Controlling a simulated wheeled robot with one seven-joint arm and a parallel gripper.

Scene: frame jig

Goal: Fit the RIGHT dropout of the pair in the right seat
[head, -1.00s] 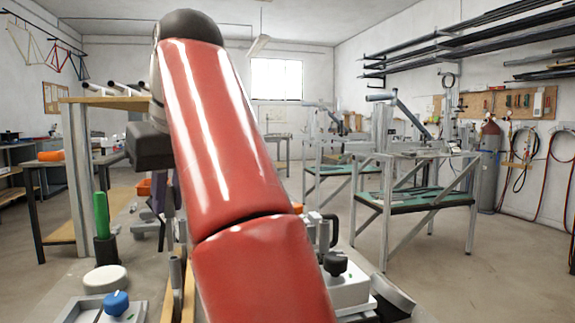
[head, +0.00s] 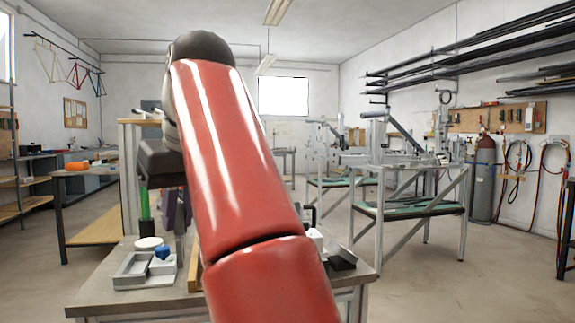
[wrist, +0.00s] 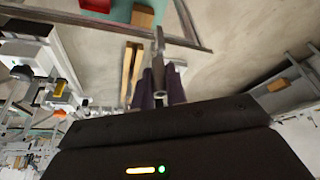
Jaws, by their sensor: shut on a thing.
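In the wrist view my gripper (wrist: 160,90) shows as two dark purple fingers closed around a slim grey metal part (wrist: 158,50), which looks like the dropout. The part sticks out beyond the fingertips, with a short round stub beside it. I cannot tell from its shape whether it is the right one of the pair. In the head view my red arm covers the middle, and purple shapes (head: 177,210) show beside it, possibly the fingers. The right seat and the other dropout cannot be made out in either view.
A workbench (head: 95,292) stands in front, with a grey tray (head: 133,272), a blue knob (head: 162,252), a white disc (head: 149,243) and a green upright (head: 145,204). A metal stand with a green shelf (head: 410,208) is at right. Open floor lies between.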

